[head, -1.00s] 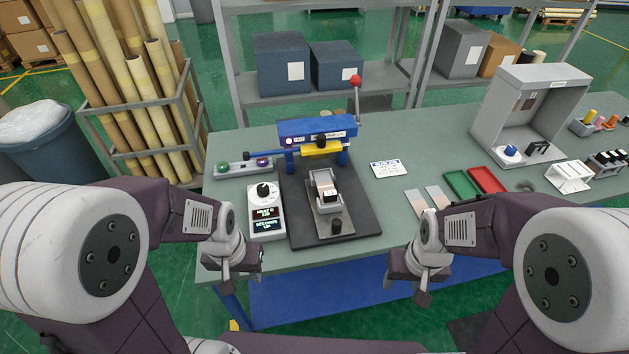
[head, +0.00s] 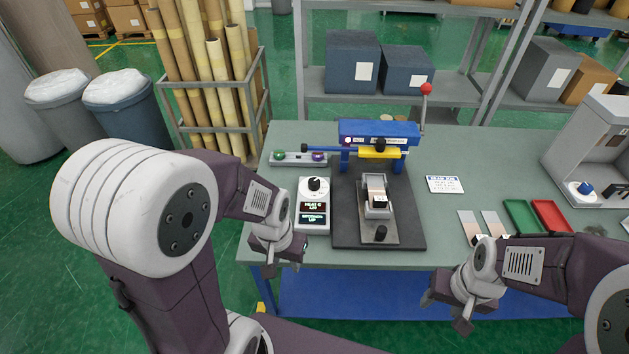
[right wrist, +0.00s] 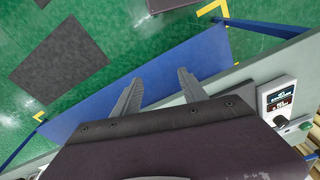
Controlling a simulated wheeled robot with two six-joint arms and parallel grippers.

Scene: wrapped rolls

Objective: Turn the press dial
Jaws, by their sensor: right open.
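The press (head: 379,132) is blue with a yellow bar and a red-knobbed lever, standing on a dark base plate on the table. Left of it is a white control box (head: 313,220) with a black dial (head: 314,184) on top and two small displays below the dial. My left gripper (head: 278,262) hangs at the table's front edge, below and left of the box, apart from it; its jaws are too unclear to read. My right gripper (head: 447,312) is in front of the table, right of the press. In the right wrist view its two fingers (right wrist: 156,92) are apart and empty.
A tray with green and purple buttons (head: 299,158) lies behind the box. A label card (head: 445,184), pale strips, a green tray (head: 522,216) and a red tray (head: 553,215) lie to the right. A rack of rolls (head: 215,90) stands behind left.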

